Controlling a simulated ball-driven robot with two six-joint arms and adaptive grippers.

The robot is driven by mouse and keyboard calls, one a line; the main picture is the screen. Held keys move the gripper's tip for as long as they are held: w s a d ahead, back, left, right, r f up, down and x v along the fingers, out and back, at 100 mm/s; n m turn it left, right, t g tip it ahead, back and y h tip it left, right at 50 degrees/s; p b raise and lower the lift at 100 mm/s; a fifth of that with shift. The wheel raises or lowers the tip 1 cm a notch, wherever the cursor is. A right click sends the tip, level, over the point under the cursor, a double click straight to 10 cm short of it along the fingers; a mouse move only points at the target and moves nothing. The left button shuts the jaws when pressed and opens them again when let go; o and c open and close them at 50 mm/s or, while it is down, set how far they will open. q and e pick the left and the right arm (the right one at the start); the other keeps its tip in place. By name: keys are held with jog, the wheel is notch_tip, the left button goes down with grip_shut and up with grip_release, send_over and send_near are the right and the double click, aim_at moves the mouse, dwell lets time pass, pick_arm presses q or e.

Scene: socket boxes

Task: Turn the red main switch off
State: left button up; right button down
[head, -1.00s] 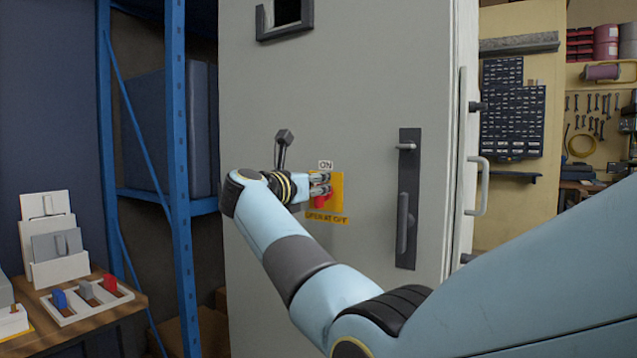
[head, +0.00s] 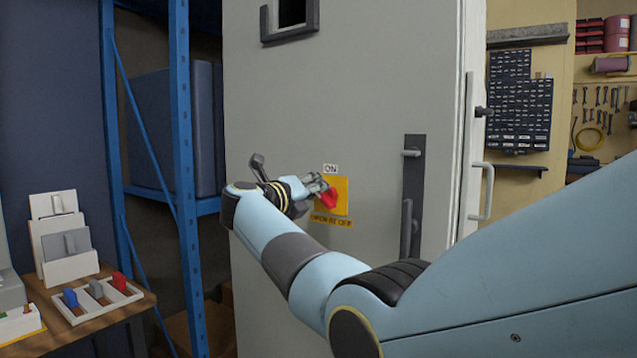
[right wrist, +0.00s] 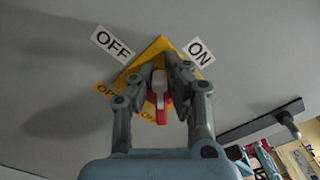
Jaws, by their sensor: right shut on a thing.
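The red main switch (head: 329,198) sits on a square yellow plate (head: 341,185) on the grey cabinet door. My right gripper (head: 324,189) is shut on its handle. In the right wrist view the gripper (right wrist: 160,85) has one finger on each side of the handle (right wrist: 160,108). The handle lies diagonally across the plate, in line with the corner between the OFF label (right wrist: 113,42) and the ON label (right wrist: 198,52). In the head view the ON label (head: 331,169) is above the plate, and the OFF label is hidden. My left gripper is not in view.
A dark handle (head: 412,195) is on the cabinet door right of the switch. A blue shelf frame (head: 181,170) stands at left. A wooden table (head: 135,303) holds a white tray with coloured pieces.

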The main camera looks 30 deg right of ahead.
jog(key=n, duration=0.2)
jog(key=n+p, duration=0.1)
jog(key=f+n+p, duration=0.1)
jog(key=n, duration=0.1)
jog(key=shift+w+a+n, duration=0.1)
jog(key=shift+w+n, duration=0.15)
jog(key=shift+n, duration=0.05)
jog(key=shift+f+n+p, duration=0.2)
jog(key=shift+n+p, duration=0.1)
jog(key=shift+n, duration=0.4)
jog(key=shift+f+n+p, duration=0.15)
jog(key=shift+n+p, duration=0.1)
jog(key=shift+n, duration=0.45)
jog(key=c, duration=1.3)
grip_release()
jog(key=shift+w, duration=0.1)
jog(key=shift+c, duration=0.2)
jog(key=v, duration=1.2)
